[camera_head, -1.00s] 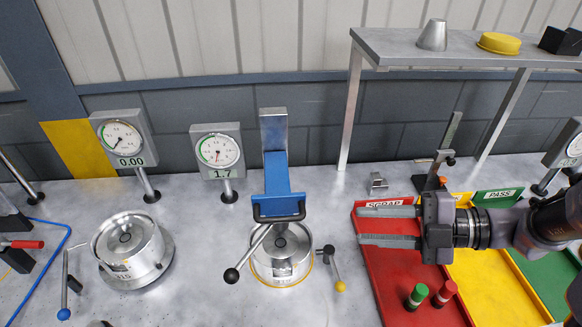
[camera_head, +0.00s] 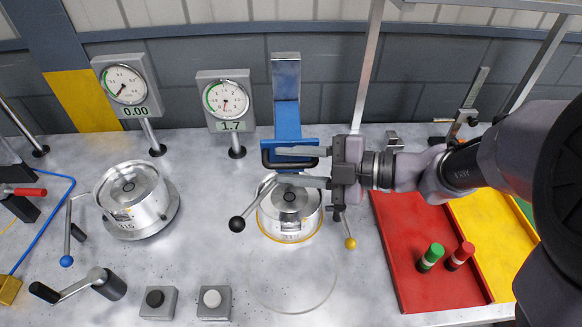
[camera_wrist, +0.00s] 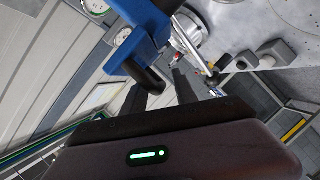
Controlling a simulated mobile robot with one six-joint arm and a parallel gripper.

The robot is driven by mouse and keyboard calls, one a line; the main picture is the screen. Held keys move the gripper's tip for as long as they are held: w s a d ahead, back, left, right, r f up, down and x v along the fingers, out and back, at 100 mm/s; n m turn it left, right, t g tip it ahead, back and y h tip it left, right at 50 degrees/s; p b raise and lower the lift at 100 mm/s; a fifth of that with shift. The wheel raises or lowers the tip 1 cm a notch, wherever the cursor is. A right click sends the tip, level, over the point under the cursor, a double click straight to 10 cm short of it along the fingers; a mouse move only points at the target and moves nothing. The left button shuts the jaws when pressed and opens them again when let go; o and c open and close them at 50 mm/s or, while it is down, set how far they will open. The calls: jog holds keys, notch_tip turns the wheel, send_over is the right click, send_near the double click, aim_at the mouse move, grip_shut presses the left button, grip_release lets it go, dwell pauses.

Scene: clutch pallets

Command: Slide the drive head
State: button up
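The drive head (camera_head: 287,122) is a blue block on an upright metal column (camera_head: 286,75), with a black bar handle (camera_head: 267,161) on its front. A round metal clutch (camera_head: 290,222) with a yellow rim sits below it. My gripper (camera_head: 302,167) is open at the handle, one finger above the bar and one below, as seen in the head view. In the wrist view, the blue head (camera_wrist: 140,38) is close ahead and the handle's end (camera_wrist: 150,77) shows between my fingers (camera_wrist: 160,92). I cannot tell whether the fingers touch the bar.
A ball-ended lever (camera_head: 237,224) and a yellow-knobbed lever (camera_head: 350,243) flank the clutch. Dials (camera_head: 226,100) stand behind. Another clutch (camera_head: 133,195) is at left. A red tray (camera_head: 400,262) with two small cylinders and a yellow tray (camera_head: 490,225) lie right. Shelf legs (camera_head: 367,70) rise behind.

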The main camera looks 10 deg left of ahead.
jog(key=shift+c, duration=0.2)
grip_shut()
jog(key=shift+f, duration=0.1)
dwell(1.2)
